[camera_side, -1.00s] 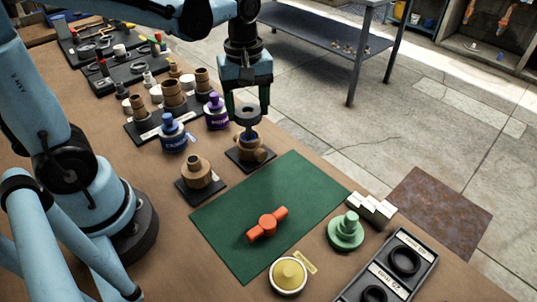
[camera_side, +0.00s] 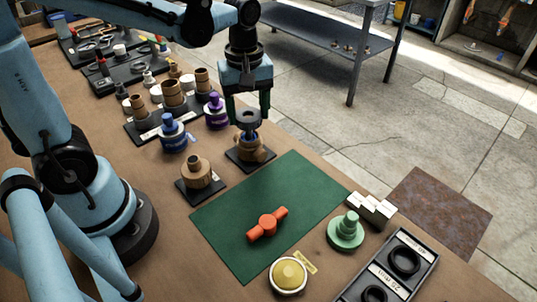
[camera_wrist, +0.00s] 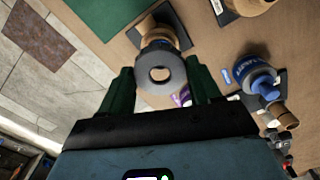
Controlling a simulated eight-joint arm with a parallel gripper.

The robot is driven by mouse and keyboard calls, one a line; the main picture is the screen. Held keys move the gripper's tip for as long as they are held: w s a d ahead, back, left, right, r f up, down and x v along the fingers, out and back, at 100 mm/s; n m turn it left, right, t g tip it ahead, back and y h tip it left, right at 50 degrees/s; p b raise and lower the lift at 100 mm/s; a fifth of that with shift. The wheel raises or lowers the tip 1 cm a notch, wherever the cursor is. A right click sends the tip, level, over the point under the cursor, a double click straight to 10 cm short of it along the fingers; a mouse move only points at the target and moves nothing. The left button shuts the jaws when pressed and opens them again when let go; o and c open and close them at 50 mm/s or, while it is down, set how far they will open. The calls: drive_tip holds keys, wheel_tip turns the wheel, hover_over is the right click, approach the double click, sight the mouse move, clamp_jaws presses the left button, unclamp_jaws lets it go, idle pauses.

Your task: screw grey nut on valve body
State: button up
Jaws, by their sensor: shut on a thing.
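The grey nut (camera_side: 249,119) is a thick dark ring with a round hole. My gripper (camera_side: 248,108) points down over it and is shut on it, one green finger on each side. The nut also shows between the fingers in the wrist view (camera_wrist: 160,74). The brass-coloured valve body (camera_side: 262,150) stands upright on a black square base, directly below the nut, with a blue part (camera_side: 250,136) between them. In the wrist view the nut partly hides the valve body (camera_wrist: 160,30). I cannot tell whether the threads are engaged.
A second brass-coloured valve body (camera_side: 196,172) stands nearby on its own base. Blue (camera_side: 172,136) and purple (camera_side: 215,114) bottles stand to the left. A green mat (camera_side: 300,195) carries a red handle (camera_side: 267,223). A green stepped part (camera_side: 346,232) and ring tray (camera_side: 425,262) lie front right.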

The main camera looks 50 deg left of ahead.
sight(249, 139)
drive_tip(key=shift+f, duration=2.4)
idle(2.5)
drive_tip(key=o, duration=1.2)
drive_tip(key=shift+o, duration=0.2)
drive_tip(key=shift+r, duration=0.1)
drive_tip(key=shift+r, duration=2.9)
drive_tip(key=shift+c, duration=0.3)
